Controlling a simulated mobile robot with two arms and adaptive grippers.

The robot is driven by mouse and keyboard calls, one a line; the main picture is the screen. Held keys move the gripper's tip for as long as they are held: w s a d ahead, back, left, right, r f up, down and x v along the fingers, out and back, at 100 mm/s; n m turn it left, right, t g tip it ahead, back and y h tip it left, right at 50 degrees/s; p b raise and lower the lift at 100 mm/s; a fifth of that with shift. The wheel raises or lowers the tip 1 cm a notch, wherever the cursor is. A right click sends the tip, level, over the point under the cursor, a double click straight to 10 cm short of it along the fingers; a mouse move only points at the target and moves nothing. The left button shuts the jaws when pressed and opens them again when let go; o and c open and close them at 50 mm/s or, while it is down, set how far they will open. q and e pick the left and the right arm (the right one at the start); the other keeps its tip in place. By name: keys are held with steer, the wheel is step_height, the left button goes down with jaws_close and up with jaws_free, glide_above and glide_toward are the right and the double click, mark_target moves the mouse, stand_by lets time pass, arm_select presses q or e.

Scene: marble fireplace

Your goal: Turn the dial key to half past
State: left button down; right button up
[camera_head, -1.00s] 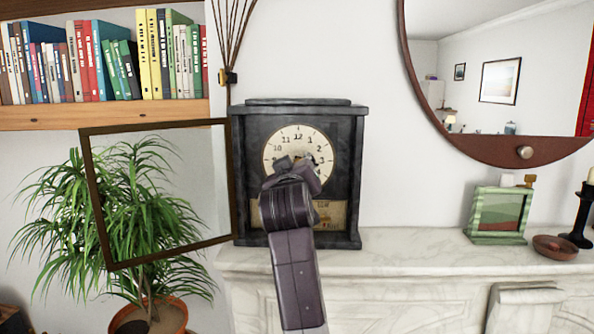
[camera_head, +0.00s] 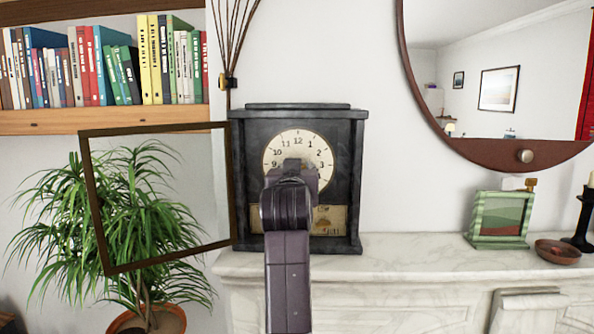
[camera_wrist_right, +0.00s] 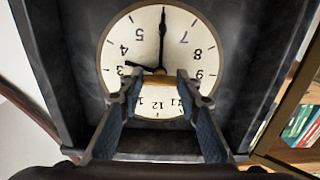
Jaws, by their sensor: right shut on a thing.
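The dark clock (camera_head: 238,180) stands on the mantel with its round cream dial (camera_head: 298,138) facing me. My right gripper (camera_head: 297,168) is in front of the dial's middle and hides the hands in the head view. In the right wrist view, the dial (camera_wrist_right: 178,55) appears upside down. The long hand (camera_wrist_right: 162,40) points at the 6 position, and the short hand (camera_wrist_right: 141,67) lies between 3 and 4. My right gripper (camera_wrist_right: 160,88) is shut on the dial key (camera_wrist_right: 160,78), a small brass-coloured piece at the dial's centre. My left gripper is not in view.
The clock's framed glass door (camera_head: 165,130) is swung open to the left, before a potted plant (camera_head: 110,220). A green picture frame (camera_head: 500,218), a small bowl (camera_head: 557,250) and a dark candlestick (camera_head: 583,225) stand at right. The mantel (camera_head: 410,250) between is clear.

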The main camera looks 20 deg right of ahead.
steer(key=shift+f, duration=0.25)
steer(key=o, duration=1.2)
steer(key=shift+r, duration=0.1)
steer(key=shift+c, duration=0.2)
steer(key=shift+r, duration=0.1)
step_height(320, 180, up, 10)
steer(key=shift+f, duration=0.1)
